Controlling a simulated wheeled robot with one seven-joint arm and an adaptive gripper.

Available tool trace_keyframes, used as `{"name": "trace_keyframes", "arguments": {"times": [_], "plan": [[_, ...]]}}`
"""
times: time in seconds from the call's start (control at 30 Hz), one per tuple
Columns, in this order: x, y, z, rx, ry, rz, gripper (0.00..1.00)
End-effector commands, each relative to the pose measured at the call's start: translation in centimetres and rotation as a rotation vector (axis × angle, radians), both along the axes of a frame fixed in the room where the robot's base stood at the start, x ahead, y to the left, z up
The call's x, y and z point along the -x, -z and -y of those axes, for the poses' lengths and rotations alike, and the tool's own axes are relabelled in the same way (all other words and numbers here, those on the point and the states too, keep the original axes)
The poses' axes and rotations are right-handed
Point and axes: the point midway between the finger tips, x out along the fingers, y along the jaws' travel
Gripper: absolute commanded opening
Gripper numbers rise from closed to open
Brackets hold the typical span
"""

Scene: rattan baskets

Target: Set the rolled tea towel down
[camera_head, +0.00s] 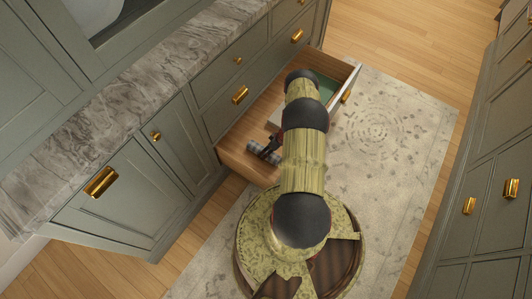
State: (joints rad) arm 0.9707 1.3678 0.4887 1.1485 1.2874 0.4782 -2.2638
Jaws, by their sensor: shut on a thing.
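The rolled tea towel (268,154), dark and grey checked, shows at the left side of my arm, within the open drawer's outline. My gripper (256,147) is a small dark shape at the towel, shut on it; my arm hides most of it. The open drawer (235,158) has a light wooden inside and lies under my arm. I cannot tell whether the towel touches the drawer floor.
A green item (326,90) lies in the drawer's far end, and a pale edge (274,119) shows beside my arm. Green cabinets (130,200) with a marble counter (110,110) stand left, more cabinets (490,200) right. A patterned rug (385,140) covers the open floor between.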

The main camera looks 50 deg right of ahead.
Motion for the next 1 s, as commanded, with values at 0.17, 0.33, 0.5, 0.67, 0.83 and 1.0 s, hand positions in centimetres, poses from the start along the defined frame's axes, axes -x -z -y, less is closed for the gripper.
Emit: {"name": "trace_keyframes", "arguments": {"times": [0.17, 0.33, 0.5, 0.67, 0.83, 1.0], "plan": [[-0.13, -0.04, 0.19, 0.002, 0.0, 0.002, 0.14], [-0.1, 0.23, 0.13, 0.002, 0.001, 0.001, 0.14], [-0.09, 0.23, 0.13, 0.002, 0.001, 0.001, 0.53], [-0.09, 0.23, 0.13, 0.002, 0.001, 0.001, 0.62], [-0.09, 0.23, 0.12, 0.002, 0.001, 0.001, 0.63], [-0.11, 0.09, 0.14, 0.002, 0.0, 0.001, 0.63]]}}
